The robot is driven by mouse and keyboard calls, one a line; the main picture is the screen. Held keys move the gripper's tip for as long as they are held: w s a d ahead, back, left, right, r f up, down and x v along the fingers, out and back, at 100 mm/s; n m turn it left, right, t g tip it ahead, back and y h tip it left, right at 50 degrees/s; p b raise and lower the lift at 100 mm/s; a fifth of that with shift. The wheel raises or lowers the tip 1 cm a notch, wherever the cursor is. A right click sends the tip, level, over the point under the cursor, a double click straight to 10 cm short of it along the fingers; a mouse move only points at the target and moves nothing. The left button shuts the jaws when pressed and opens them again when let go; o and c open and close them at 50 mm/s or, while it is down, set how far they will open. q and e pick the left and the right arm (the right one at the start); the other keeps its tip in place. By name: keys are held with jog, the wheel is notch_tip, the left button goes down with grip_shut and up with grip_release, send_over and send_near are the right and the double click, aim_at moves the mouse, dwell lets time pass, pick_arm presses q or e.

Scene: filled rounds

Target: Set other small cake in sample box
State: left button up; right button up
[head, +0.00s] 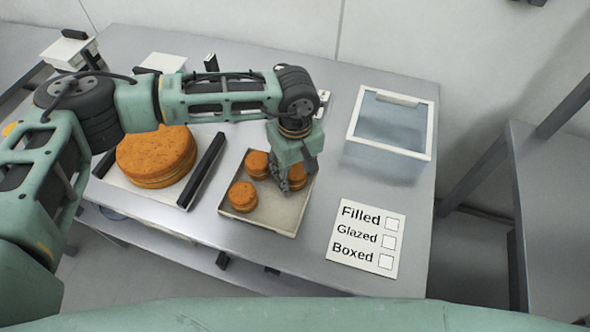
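Three small orange-brown round cakes sit on a shallow tray (262,222). One cake (242,197) is at the front left, one (257,165) at the back, and one (298,177) at the right, partly hidden by my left gripper. My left gripper (284,187) points down over the tray, its fingers close beside the right cake. Whether the fingers touch or grip it is not clear. A clear box with a white rim (353,122), probably the sample box, stands at the right of the table and no cake shows in it. My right gripper is out of view.
A large round cake (157,165) sits left of the tray, with a dark bar (203,170) between them. A card (366,240) reading Filled, Glazed, Boxed lies in front of the box, its squares blank. Bare table (335,165) lies between tray and box.

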aim_at(295, 169)
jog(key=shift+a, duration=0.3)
pick_arm(q)
jog(key=shift+r+p, duration=0.3)
jog(key=shift+r, duration=0.05)
notch_tip(295, 169, up, 11)
jog(key=b, duration=0.3)
jog(key=shift+f, duration=0.2)
jog(key=shift+r, duration=0.55)
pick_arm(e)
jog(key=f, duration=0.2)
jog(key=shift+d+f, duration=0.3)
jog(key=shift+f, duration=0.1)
